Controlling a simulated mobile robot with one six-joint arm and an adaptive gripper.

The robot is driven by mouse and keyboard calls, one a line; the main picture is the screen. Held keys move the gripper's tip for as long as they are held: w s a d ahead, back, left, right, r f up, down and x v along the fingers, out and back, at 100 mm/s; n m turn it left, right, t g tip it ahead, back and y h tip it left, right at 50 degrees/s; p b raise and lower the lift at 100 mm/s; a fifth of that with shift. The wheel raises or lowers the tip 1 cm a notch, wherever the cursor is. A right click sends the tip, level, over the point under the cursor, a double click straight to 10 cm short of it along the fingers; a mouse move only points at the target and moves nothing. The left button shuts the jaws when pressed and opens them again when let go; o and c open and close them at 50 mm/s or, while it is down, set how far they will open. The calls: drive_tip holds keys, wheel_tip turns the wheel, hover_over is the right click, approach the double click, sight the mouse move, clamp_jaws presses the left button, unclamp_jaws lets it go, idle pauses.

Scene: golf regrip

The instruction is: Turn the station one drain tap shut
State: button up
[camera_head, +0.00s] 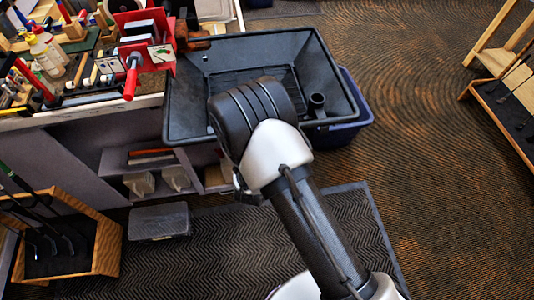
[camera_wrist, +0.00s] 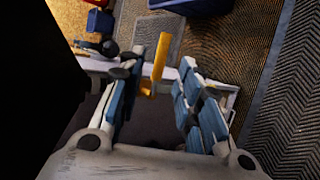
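A yellow L-shaped lever, which looks like the drain tap handle (camera_wrist: 156,72), shows in the wrist view. My gripper (camera_wrist: 174,60) is open, with its two blue-padded fingers on either side of the lever. The lever lies nearer the left finger; I cannot tell whether they touch. The tap body is not clear. In the head view a black tray (camera_head: 335,75) sits at the bench end. My arm covers part of the tray, and the tap and my gripper's fingers are hidden there.
A red vise (camera_head: 150,55) and tools crowd the bench at left. Below are a grey case (camera_head: 160,221), a wooden club rack (camera_head: 108,245) and a dark mat (camera_head: 365,215). Open carpet (camera_head: 430,150) lies to the right.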

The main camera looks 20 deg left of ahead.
drive_tip(key=v, duration=0.5)
drive_tip(key=shift+s+r, duration=0.15)
drive_tip(key=shift+s, duration=0.15)
